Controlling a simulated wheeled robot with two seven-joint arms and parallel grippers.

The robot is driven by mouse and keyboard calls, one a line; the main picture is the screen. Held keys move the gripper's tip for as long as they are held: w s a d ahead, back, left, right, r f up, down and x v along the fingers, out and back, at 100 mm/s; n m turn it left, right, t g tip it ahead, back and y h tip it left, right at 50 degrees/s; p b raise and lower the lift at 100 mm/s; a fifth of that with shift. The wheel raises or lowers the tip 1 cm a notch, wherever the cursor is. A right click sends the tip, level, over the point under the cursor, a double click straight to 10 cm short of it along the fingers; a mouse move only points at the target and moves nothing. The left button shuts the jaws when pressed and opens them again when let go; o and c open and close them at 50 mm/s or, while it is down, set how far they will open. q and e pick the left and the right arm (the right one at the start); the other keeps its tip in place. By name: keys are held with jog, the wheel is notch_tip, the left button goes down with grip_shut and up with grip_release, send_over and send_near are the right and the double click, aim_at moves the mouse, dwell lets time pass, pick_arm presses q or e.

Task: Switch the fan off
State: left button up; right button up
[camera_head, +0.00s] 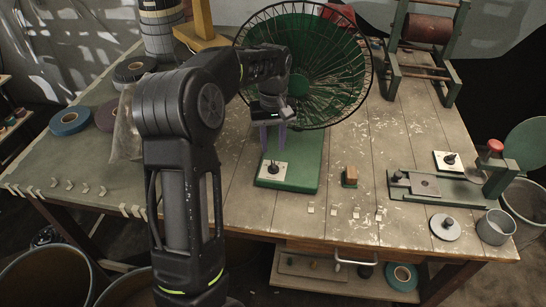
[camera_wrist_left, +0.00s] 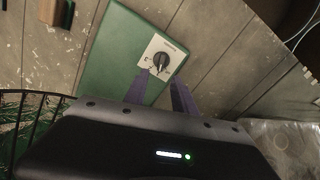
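The fan (camera_head: 305,65) has a round black wire cage and a green rectangular base (camera_head: 306,160) on the workbench. At the front of the base is a white switch plate (camera_head: 272,179) with a black rotary knob (camera_head: 272,167). The left wrist view shows the knob (camera_wrist_left: 161,60) close up on its plate, with markings too small to read. My left gripper (camera_head: 273,151) points down above the knob. Its two purple fingers (camera_wrist_left: 160,80) are apart with nothing between them, and the knob lies just beyond their tips. My right gripper is out of view.
A second switch plate (camera_head: 447,160) sits near a green tool with a red knob (camera_head: 495,146). Tape rolls (camera_head: 70,121) lie at left. A metal cup (camera_head: 495,227) stands at the right front.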

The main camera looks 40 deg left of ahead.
aim_at(273, 161)
pick_arm(q)
notch_tip(273, 161, down, 6)
jog(key=shift+r, duration=0.1)
jog(key=shift+c, duration=0.3)
grip_shut()
dwell(0.4)
